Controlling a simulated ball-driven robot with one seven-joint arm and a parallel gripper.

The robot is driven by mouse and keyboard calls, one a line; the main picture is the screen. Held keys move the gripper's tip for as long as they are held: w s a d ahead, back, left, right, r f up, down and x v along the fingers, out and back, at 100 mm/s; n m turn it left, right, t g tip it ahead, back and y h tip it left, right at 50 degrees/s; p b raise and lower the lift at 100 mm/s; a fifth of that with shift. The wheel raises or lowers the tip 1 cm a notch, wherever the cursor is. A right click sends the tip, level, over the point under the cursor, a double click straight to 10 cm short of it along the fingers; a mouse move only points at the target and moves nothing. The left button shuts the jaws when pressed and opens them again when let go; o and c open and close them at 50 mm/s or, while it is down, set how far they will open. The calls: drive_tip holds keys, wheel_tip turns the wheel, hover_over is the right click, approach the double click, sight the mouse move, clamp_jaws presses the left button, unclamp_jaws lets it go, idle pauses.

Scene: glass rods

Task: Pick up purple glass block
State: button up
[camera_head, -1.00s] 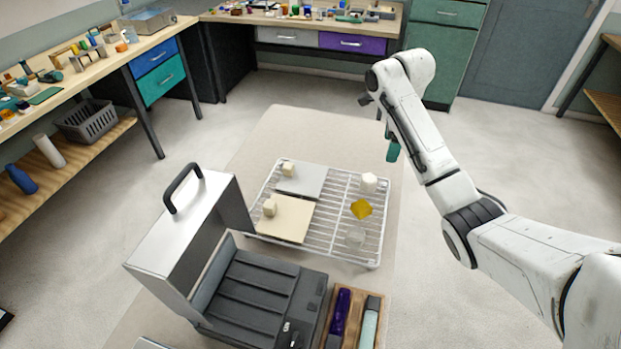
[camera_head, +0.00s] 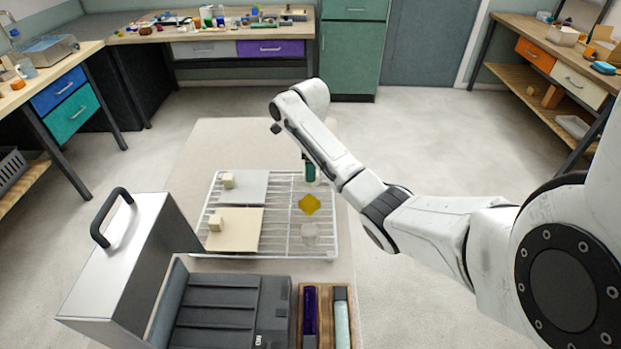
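The purple glass block (camera_head: 310,312) is a dark, long piece lying in the left slot of a small wooden tray (camera_head: 327,287) at the bottom of the view. My gripper (camera_head: 309,172) hangs over the far right part of the white wire rack, well beyond the tray and apart from the purple block. Most of the gripper is hidden by my arm. A small teal-green piece shows at its end; I cannot tell whether it is held or part of the gripper, nor whether the fingers are open.
A pale teal bar (camera_head: 341,318) lies in the tray's right slot. A dark grey machine (camera_head: 225,310) with a raised, handled lid (camera_head: 112,250) stands left of it. The wire rack (camera_head: 285,248) holds two plates with small blocks, a yellow piece (camera_head: 309,204) and a clear piece (camera_head: 310,234).

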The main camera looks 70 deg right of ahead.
drive_tip(key=shift+s+f, duration=0.2)
drive_tip(key=shift+f, duration=1.75)
drive_tip(key=shift+c, duration=0.2)
drive_tip(key=c, duration=1)
drive_tip(key=shift+c, duration=0.5)
drive_tip(key=shift+r+p, duration=0.15)
drive_tip(key=shift+p, duration=0.2)
